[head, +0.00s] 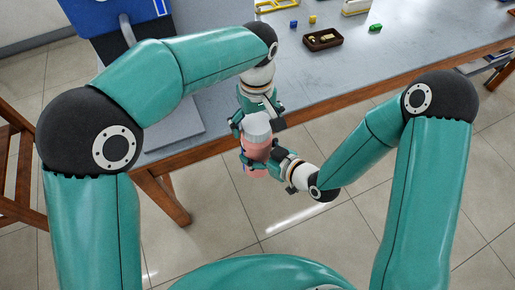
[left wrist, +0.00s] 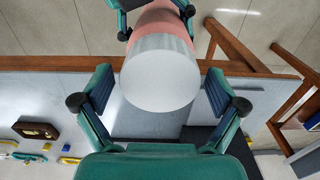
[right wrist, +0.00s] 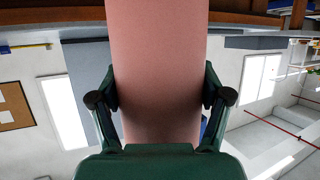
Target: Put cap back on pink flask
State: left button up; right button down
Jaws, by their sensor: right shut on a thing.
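The pink flask (head: 257,150) is held upright, or nearly so, in front of the table's near edge. My right gripper (head: 262,160) is shut on its body; the pink side fills the middle of the right wrist view (right wrist: 157,70). The pale grey-white cap (head: 257,128) is at the flask's top end, in line with it, with no gap visible. The left wrist view shows the cap's round top (left wrist: 160,80) between the fingers of my left gripper (left wrist: 160,92). These fingers are open, with space on both sides of the cap. Whether the cap is fully seated cannot be told.
The grey table (head: 330,75) lies behind the grippers. A dark brown tray (head: 322,39) with small items, a green block (head: 375,27) and blue and yellow pieces are at its back. A blue panel (head: 110,22) stands at the left. A wooden chair (head: 18,165) is at the far left.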

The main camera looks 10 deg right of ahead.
pick_arm(q)
jog(key=c, duration=1.1)
pick_arm(e)
jog(key=shift+r, duration=0.1)
pick_arm(q)
jog(key=m, duration=1.3)
jog(key=shift+m, duration=0.4)
jog(key=m, duration=0.3)
jog(key=shift+w+m, duration=0.1)
jog(key=shift+m, duration=0.3)
jog(key=o, duration=1.3)
